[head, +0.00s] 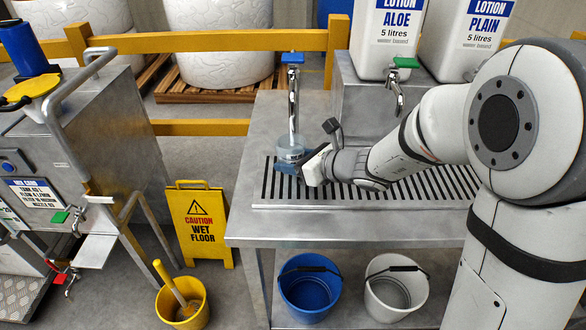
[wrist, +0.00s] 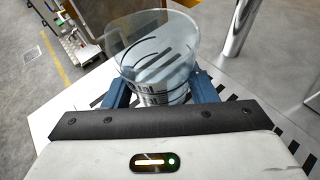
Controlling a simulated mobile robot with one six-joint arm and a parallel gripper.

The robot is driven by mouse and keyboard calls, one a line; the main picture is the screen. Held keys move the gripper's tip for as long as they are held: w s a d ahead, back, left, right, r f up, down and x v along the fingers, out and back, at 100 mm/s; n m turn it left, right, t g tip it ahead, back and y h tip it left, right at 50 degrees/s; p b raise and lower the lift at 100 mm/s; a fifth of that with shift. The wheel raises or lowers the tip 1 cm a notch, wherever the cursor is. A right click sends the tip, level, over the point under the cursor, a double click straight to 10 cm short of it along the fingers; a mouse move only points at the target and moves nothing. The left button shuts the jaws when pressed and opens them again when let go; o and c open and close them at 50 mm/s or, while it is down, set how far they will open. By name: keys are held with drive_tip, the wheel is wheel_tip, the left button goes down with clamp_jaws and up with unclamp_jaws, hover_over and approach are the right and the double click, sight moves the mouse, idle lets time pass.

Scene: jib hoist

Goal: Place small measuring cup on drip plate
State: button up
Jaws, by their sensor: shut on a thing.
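The small measuring cup (head: 290,149) is clear and sits between the fingers of my gripper (head: 287,167). In the wrist view the cup (wrist: 155,50) looks upright, with my gripper's blue fingers (wrist: 160,92) on either side of it. The drip plate (head: 258,206) is a slatted metal grille on the steel bench. The cup is over the left end of the plate, just below the blue-handled tap (head: 293,90). I cannot tell whether its base touches the slats, or whether it holds liquid.
A second tap with a green handle (head: 404,64) hangs from the Lotion Aloe container (head: 386,40), behind my arm. A yellow wet floor sign (head: 199,225) stands left of the bench (head: 245,230). Blue (head: 309,288) and white (head: 395,290) buckets are below. The front slats are clear.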

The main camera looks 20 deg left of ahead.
drive_tip(key=shift+f, duration=1.05)
drive_tip(key=shift+f, duration=0.1)
drive_tip(key=shift+f+b, duration=0.15)
drive_tip(key=shift+b, duration=0.25)
drive_tip(key=o, duration=1)
